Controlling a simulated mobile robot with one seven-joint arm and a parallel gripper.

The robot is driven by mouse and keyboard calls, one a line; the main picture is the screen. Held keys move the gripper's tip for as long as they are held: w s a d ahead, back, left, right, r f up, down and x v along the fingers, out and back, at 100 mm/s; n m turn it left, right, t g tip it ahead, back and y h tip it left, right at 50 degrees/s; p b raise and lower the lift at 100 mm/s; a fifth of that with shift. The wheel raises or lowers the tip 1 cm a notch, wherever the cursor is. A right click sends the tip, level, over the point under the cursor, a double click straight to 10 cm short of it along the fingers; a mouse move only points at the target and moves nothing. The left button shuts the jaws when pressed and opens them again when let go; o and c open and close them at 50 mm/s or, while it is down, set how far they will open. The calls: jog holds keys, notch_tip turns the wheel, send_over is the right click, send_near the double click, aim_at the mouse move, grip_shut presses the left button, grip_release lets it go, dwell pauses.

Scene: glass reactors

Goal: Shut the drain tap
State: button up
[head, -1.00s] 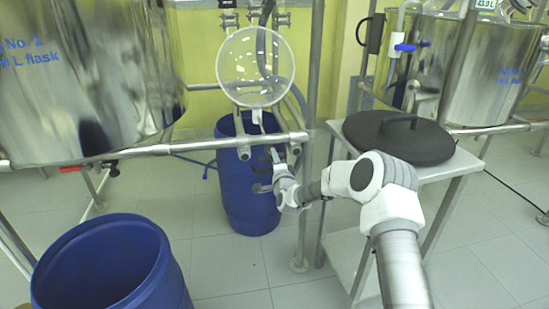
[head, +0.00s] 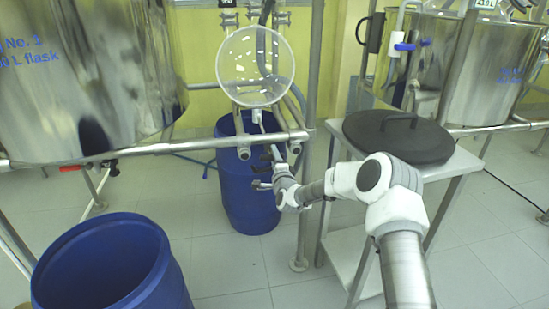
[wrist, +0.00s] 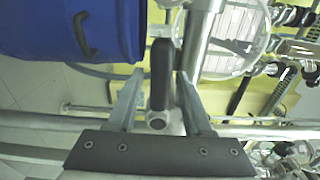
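The drain tap shows in the wrist view as a dark lever handle (wrist: 161,73) with a bright hex nut at its base, beside a metal pipe. My gripper (wrist: 160,77) is open, with one finger on each side of the handle. Gaps show between the handle and both fingers, the right one narrower. In the head view my gripper (head: 264,169) is below the round clear glass vessel (head: 255,67), in front of a blue drum. The handle is too small there to make out clearly.
The blue drum (head: 247,205) stands behind my gripper; an open blue drum (head: 105,265) is at the front left. A metal rail (head: 170,148) and uprights run close by. A side table with a black lid (head: 398,140) stands right.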

dwell(0.3)
jog(key=p+v, duration=0.4)
jog(key=v, duration=1.3)
jog(key=shift+s+r+p, duration=0.1)
jog(key=shift+s+p, duration=0.1)
jog(key=shift+p, duration=0.1)
jog(key=s+d+r+n+g+h, duration=0.2)
jog(key=s+d+r+n+g, duration=0.3)
jog(key=r, duration=0.3)
jog(key=s+d+r+n+g+h, duration=0.1)
jog(key=s+d+r+n+g, duration=0.1)
jog(key=s+d+r+n, duration=0.4)
jog(key=s+d+r+n+g+h, duration=0.1)
jog(key=s+d+r+g, duration=0.15)
jog(key=s, duration=0.55)
jog(key=s+d+r+n+g, duration=0.1)
jog(key=s+r+n, duration=0.15)
jog(key=s, duration=0.65)
jog(key=s+d+r+g+h, duration=0.1)
jog(key=s+d+r, duration=0.15)
jog(key=s, duration=0.55)
jog(key=shift+n, duration=0.25)
jog(key=r+p, duration=2.4)
jog(key=shift+s+r, duration=0.35)
